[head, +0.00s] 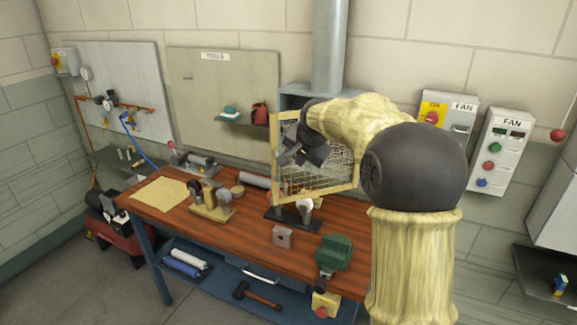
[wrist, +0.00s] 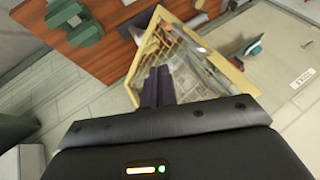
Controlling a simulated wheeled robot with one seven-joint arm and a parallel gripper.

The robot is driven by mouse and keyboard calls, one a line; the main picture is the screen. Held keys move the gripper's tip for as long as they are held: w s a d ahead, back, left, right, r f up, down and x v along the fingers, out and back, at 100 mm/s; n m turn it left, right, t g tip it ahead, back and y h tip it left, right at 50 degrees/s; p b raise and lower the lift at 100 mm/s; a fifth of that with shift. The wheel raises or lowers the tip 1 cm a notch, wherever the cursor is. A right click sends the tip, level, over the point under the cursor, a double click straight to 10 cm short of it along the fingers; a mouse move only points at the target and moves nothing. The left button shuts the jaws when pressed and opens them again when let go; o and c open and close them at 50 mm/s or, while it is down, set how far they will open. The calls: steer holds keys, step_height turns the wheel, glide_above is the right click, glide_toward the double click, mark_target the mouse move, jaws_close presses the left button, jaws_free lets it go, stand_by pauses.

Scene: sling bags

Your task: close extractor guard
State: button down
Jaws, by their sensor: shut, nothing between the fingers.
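The extractor guard is a yellow frame with wire mesh (head: 318,194) at the back of the workbench. It stands in front of the grey extractor box (head: 292,101) and looks swung out at an angle from it. My gripper (head: 292,156) is at the guard's left part in the head view, with its fingers shut and empty. In the wrist view the guard's frame (wrist: 207,50) lies just beyond my shut fingers (wrist: 157,82). I cannot tell whether the fingers touch the guard. My arm hides the guard's upper right part and much of the box.
The wooden workbench (head: 240,240) carries a green vise (head: 334,251), a grey block (head: 283,237) and several small fixtures. A grey duct (head: 328,45) rises above the box. A fan control panel (head: 498,150) is on the right wall. Floor is free in front of the bench.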

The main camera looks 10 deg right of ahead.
steer(key=w+a+f+p, duration=0.3)
steer(key=w+f+p, duration=0.2)
steer(key=w+f, duration=0.3)
steer(key=shift+w+p, duration=0.4)
steer(key=shift+w, duration=0.1)
